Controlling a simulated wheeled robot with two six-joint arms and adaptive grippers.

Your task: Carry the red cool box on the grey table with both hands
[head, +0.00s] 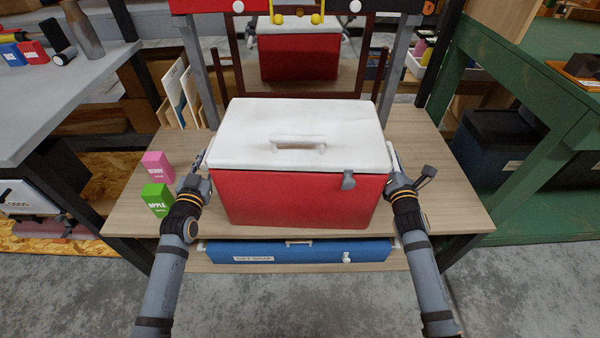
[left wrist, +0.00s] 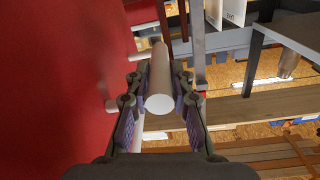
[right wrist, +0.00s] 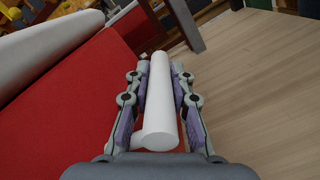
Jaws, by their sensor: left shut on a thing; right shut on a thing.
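The red cool box (head: 300,198) with a white lid (head: 250,140) is upright over the middle of the plank bench (head: 455,205). I cannot tell if its base touches the planks. My left gripper (head: 203,165) is shut on its left side handle, a white bar (left wrist: 160,92) between the fingers in the left wrist view. My right gripper (head: 394,168) is shut on the right side handle, a white bar (right wrist: 160,105) in the right wrist view. The grey table (head: 95,62) stands at the left.
Pink (head: 157,164) and green (head: 157,198) cartons stand on the bench left of the box. Bottles and small boxes (head: 34,52) occupy the grey table's far part. A mirror (head: 345,72) stands behind. A blue box (head: 300,252) sits below; a green bench (head: 550,100) is right.

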